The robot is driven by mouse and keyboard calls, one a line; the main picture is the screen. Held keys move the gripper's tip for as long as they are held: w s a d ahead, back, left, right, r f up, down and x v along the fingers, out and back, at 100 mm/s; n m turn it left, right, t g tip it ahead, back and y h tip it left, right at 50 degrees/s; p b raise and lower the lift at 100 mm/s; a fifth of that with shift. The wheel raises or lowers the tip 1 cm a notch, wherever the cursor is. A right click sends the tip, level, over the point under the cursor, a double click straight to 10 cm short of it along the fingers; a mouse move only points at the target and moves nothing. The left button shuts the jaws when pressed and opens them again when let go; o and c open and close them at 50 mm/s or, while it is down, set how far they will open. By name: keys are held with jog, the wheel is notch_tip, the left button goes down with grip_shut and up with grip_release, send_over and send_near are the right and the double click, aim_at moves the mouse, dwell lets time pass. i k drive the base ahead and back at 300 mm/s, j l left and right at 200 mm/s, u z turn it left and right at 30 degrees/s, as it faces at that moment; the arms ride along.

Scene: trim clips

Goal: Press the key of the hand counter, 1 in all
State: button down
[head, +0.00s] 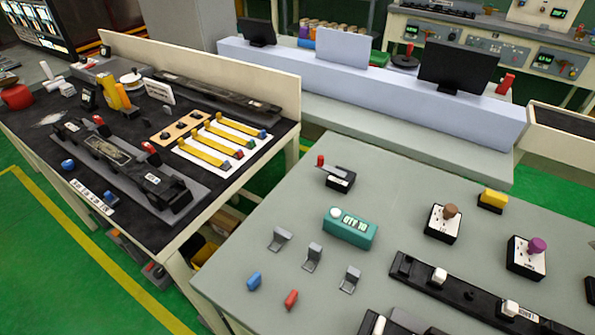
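A teal box (348,231) lies on the grey-green table in the middle of the head view. It has a white round key (335,213) at the left of its top and lettering that looks like "QTY 10" beside it. It appears to be the hand counter. Nothing touches the key. My gripper is not in view.
The grey-green table (385,185) also holds metal clips (313,256), a blue piece (254,281), a red piece (291,299), a red-levered black box (340,180), and knobbed boxes (443,222). A long black rail (455,286) lies at the front right. A dark-topped bench (60,120) stands left.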

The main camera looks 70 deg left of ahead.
aim_at(336, 213)
jog(key=k+j, duration=0.1)
jog(key=j, duration=0.75)
jog(key=k+j, duration=0.15)
jog(key=j, duration=0.3)
jog(key=k+j, duration=0.1)
jog(key=j, duration=0.3)
